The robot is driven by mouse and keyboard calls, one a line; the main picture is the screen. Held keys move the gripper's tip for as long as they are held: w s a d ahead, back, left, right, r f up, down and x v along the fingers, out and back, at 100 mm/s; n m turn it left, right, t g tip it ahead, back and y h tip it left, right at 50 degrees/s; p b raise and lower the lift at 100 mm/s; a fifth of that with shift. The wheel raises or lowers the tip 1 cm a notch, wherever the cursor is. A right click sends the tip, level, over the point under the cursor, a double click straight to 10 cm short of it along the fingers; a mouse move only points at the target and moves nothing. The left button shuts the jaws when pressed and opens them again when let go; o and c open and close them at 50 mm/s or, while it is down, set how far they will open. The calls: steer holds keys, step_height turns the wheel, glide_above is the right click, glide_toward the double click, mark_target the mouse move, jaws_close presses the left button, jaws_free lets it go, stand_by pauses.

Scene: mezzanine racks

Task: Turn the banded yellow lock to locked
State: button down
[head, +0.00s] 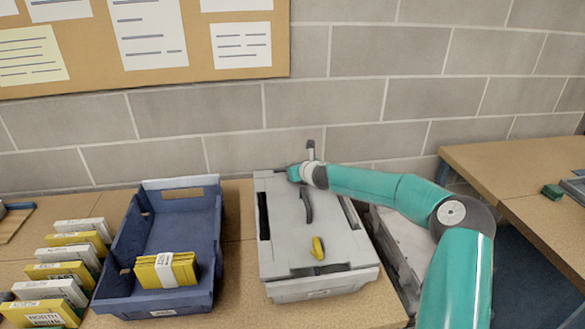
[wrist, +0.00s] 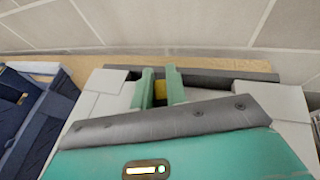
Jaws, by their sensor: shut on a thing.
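A grey case (head: 282,236) with a dark handle (head: 306,206) on its lid lies on the bench. A yellow lock (head: 318,247) shows near the lid's front edge, clear of my gripper, turned roughly along the front-to-back direction. My gripper (wrist: 159,88) is at the case's back edge. My gripper and arm hide this piece in the head view. I cannot make out its band or its exact angle.
A blue bin (head: 205,262) with a banded bundle of yellow cards (head: 168,270) stands left of the case. Rows of yellow and white boxes (head: 70,256) stand farther left. A block wall (head: 360,115) rises close behind. Another bench (head: 500,165) is at the right.

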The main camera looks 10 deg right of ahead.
steer(key=shift+d+m+t+h, duration=0.2)
steer(key=shift+m+h, duration=0.7)
steer(key=shift+h, duration=0.15)
steer(key=shift+d+m+t+h, duration=0.15)
steer(key=shift+m+t+h, duration=0.05)
steer(key=shift+m+h, duration=0.8)
steer(key=c, duration=1.4)
jaws_free()
steer(key=shift+r, duration=0.15)
